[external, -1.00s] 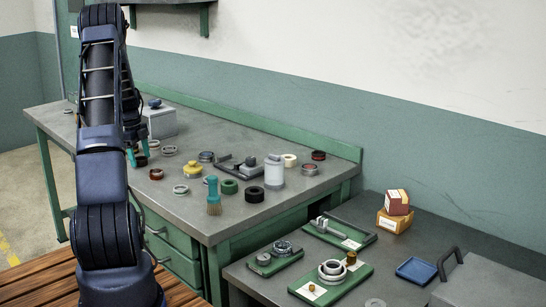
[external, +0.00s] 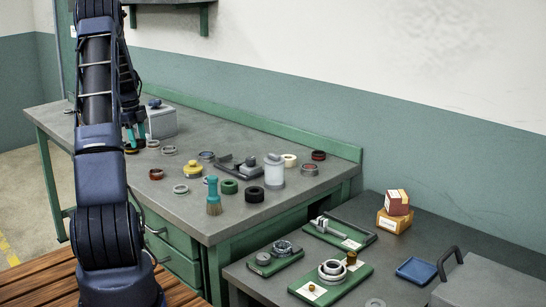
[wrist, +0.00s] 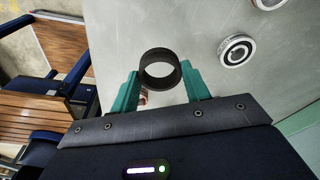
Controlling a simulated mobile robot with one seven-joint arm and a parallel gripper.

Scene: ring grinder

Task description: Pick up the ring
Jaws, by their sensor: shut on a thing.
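A dark ring (wrist: 160,54) sits between the two teal fingers of my gripper (wrist: 159,71) in the wrist view. The fingers press on its opposite sides, and the grey bench shows through its opening. My gripper is shut on this ring. In the external view my gripper (external: 135,135) is at the left part of the bench, partly hidden behind my arm. The held ring is hard to make out there.
The grey workbench (external: 240,215) holds several other rings, a teal brush (external: 213,195), a yellow-topped item (external: 193,170) and a pale cylinder (external: 274,172). A grey box (external: 161,122) stands close to my gripper. A bearing (wrist: 237,50) lies right of the held ring.

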